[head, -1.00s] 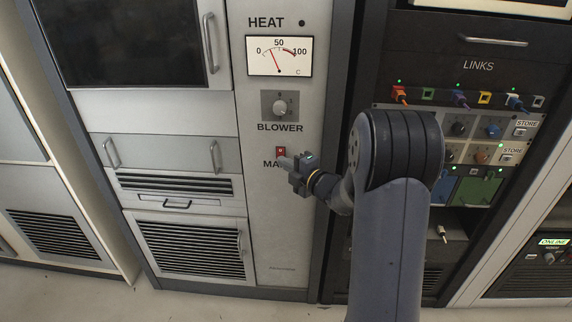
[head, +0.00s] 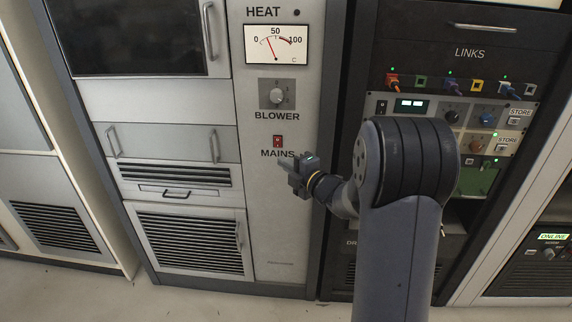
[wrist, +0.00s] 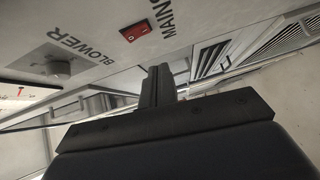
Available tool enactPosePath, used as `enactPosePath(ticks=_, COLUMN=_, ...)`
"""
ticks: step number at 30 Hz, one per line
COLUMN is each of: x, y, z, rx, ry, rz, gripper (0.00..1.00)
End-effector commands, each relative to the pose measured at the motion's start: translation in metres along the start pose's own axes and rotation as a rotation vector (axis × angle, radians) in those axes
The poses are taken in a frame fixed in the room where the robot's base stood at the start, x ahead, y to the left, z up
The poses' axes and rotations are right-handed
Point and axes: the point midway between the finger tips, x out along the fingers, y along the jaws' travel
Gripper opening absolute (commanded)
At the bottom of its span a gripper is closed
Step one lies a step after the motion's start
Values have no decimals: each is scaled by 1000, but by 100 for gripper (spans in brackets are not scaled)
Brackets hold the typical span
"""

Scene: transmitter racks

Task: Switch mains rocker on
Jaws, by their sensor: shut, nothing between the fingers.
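The red mains rocker (head: 278,141) sits on the pale cabinet panel, just above the MAINS label and below the BLOWER knob (head: 277,94). It also shows in the wrist view (wrist: 134,30), with a white mark on its red face. I cannot tell for sure which way it is tipped. My gripper (head: 284,163) is shut and empty, a little below the rocker and near the MAINS label. In the wrist view the closed fingers (wrist: 158,76) point toward the panel and stand apart from the rocker.
The HEAT meter (head: 276,45) is above the knob, its needle toward the low side. To the right is a dark LINKS rack (head: 470,75) with coloured plugs and lit green lamps. Drawers and a vent grille (head: 189,242) are on the left. Pale floor lies in front.

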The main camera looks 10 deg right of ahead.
Motion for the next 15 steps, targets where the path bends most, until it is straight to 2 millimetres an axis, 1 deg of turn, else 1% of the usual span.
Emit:
enactPosePath(ticks=1, x=-10, y=-1, z=1, rx=2, ry=-3, rz=-2, gripper=0)
enactPosePath(ticks=9, x=-58, y=-8, z=2, rx=1, ry=-4, rz=-1, gripper=0)
enactPosePath(ticks=12, x=-72, y=-10, z=2, rx=1, ry=-3, rz=-1, gripper=0)
enactPosePath(ticks=15, x=-79, y=-11, z=1, rx=0, ry=-1, rz=0, gripper=0)
